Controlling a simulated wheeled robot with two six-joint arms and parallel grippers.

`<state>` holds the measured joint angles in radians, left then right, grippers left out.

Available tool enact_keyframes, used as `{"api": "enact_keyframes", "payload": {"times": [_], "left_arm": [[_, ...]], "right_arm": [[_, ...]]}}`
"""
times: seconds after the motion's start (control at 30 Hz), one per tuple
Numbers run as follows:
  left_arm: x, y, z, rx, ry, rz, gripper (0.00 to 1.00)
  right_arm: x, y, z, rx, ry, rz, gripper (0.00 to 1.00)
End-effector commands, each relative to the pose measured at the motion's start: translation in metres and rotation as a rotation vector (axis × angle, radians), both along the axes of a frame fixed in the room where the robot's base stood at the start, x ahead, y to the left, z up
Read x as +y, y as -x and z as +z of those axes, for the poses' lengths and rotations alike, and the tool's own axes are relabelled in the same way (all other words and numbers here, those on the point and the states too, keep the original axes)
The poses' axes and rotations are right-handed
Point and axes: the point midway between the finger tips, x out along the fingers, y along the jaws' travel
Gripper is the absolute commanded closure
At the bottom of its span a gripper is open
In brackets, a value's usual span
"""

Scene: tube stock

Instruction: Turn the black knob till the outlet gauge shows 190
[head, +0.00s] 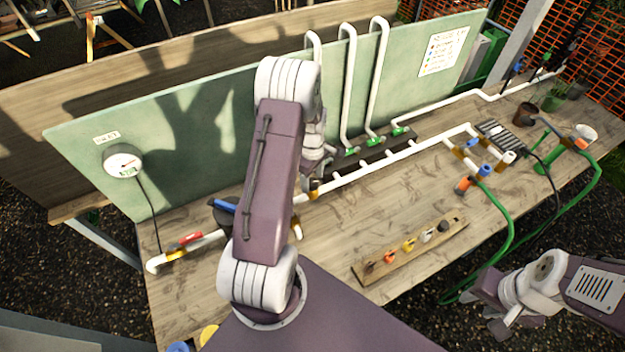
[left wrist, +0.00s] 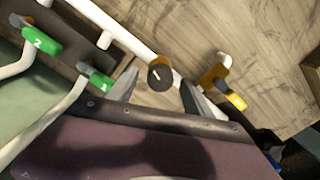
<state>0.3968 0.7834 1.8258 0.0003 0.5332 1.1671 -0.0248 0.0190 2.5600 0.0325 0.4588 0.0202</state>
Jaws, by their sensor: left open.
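The black knob (left wrist: 160,76), round with a white mark, sits on the white pipe in the left wrist view. My left gripper (left wrist: 161,82) is open, with one finger on each side of the knob; I cannot tell whether they touch it. In the head view my left arm hides most of this spot, and the gripper (head: 315,172) shows only in part. A round white gauge (head: 123,162) with a small green display hangs on the green board at left; its reading is too small to tell. My right gripper (head: 488,308) is low at right, away from the bench.
A wooden rack (head: 412,252) of small fittings lies on the bench.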

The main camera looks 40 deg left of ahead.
Motion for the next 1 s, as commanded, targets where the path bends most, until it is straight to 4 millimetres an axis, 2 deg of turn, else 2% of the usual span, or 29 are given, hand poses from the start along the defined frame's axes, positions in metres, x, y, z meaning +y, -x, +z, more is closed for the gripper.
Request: {"api": "enact_keyframes", "payload": {"times": [0.2, 0.4, 0.53, 1.0], "left_arm": [[0.0, -0.002, 0.046, -0.007, -0.004, 0.0, 0.41], [-0.001, -0.001, 0.078, -0.004, -0.003, 0.0, 0.41], [-0.002, 0.0, 0.084, -0.001, -0.001, 0.0, 0.41], [-0.004, -0.001, 0.082, -0.001, -0.001, -0.008, 0.41]], "right_arm": [[0.0, 0.0, -0.013, 0.0, 0.0, 0.0, 0.62], [0.0, 0.0, -0.017, 0.0, 0.0, 0.0, 0.62], [0.0, 0.0, -0.017, 0.0, 0.0, 0.0, 0.62], [0.0, 0.0, -0.019, 0.0, 0.0, 0.0, 0.62]]}}
